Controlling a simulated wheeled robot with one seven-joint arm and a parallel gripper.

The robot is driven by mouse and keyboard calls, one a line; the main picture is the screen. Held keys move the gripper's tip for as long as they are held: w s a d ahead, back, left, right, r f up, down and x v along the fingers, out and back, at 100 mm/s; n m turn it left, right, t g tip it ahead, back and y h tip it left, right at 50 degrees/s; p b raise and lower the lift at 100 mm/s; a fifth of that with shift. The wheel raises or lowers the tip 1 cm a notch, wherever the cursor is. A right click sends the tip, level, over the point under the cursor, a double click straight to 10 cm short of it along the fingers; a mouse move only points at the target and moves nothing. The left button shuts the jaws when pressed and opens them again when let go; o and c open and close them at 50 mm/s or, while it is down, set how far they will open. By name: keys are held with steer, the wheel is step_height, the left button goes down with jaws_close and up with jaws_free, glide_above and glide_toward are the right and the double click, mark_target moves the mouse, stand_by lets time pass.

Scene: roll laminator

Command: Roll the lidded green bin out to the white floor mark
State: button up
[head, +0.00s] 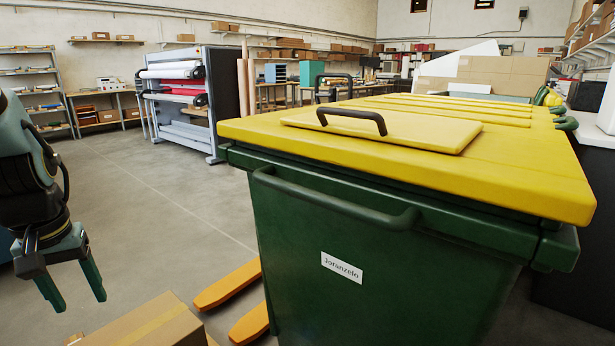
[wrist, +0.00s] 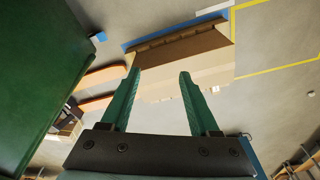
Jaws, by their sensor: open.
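The green bin (head: 390,270) stands close on the right in the head view, its yellow lid (head: 540,170) closed. A black handle (head: 350,115) sits on the lid, and a dark green bar (head: 335,205) runs across the bin's near side above a white label. The bin's green wall (wrist: 40,70) fills the left of the wrist view. My gripper (head: 80,302) is open and empty, left of the bin and apart from it, pointing down; its fingers (wrist: 159,74) are spread in the wrist view. A short white strip (wrist: 214,8) lies on the floor there; I cannot tell whether it is the mark.
A cardboard box (head: 145,322) lies low in front, left of the bin. Orange forks (head: 228,284) lie beside the bin's base. The roll laminator (head: 185,95) stands behind on the left. Yellow tape (wrist: 278,70) marks the floor. Open grey floor lies left of the bin.

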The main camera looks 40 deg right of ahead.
steer(key=m, duration=0.1)
steer(key=m+g+h+p, duration=0.3)
steer(key=m+g+p, duration=0.25)
steer(key=m, duration=2.55)
glide_toward(321, 194)
steer(key=p+x, duration=0.2)
steer(key=x, duration=0.7)
steer(key=shift+f, duration=0.1)
steer(key=shift+c, duration=0.3)
jaws_close()
